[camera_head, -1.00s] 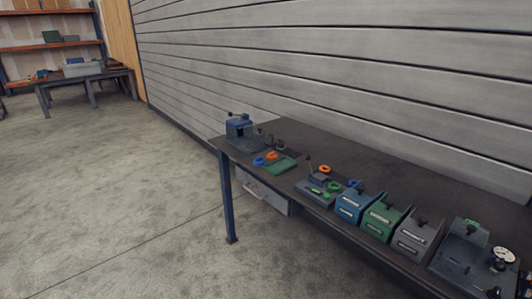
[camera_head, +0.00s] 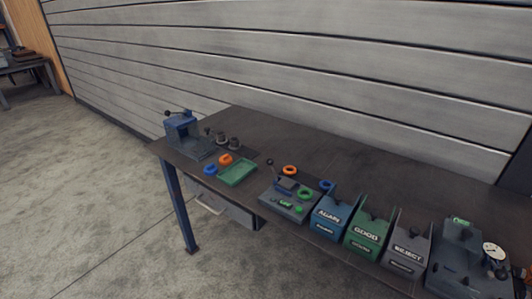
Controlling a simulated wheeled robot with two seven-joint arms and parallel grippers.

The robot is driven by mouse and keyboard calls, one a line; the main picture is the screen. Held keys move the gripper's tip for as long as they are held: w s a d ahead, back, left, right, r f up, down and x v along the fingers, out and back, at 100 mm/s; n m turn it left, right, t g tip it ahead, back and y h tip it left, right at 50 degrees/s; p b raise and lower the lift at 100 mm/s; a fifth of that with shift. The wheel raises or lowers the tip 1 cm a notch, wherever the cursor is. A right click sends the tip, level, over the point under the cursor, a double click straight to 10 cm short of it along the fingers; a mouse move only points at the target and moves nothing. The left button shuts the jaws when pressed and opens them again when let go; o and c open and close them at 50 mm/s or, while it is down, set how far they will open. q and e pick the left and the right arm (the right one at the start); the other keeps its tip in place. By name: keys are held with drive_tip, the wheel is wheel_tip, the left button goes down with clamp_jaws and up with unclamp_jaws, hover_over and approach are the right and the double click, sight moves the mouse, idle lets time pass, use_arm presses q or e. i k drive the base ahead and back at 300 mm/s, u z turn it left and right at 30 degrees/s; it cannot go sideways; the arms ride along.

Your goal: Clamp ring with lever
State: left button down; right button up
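A low grey fixture (camera_head: 284,205) with a dark-knobbed lever stands mid-bench, its lever raised. Small green parts lie on its front. A green ring (camera_head: 305,193), an orange ring (camera_head: 289,170) and a blue ring (camera_head: 327,186) are on or near it; exact contact is too small to tell. Another orange ring (camera_head: 225,159) and blue ring (camera_head: 210,169) lie beside a green tray (camera_head: 238,173). A blue device (camera_head: 182,130) with a dark-knobbed lever stands at the left end. Neither of my grippers is in view.
Blue AGAIN (camera_head: 328,217), green GOOD (camera_head: 367,235) and grey REJECT (camera_head: 407,253) bins line the front edge. A grey gauge station (camera_head: 458,262) is at right. Dark cylinders (camera_head: 228,141) stand near the blue device. The bench's (camera_head: 330,150) back is clear against the wall.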

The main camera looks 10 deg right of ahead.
sight(270, 162)
drive_tip(key=z, duration=0.45)
drive_tip(key=i, duration=0.55)
drive_tip(key=z, duration=0.5)
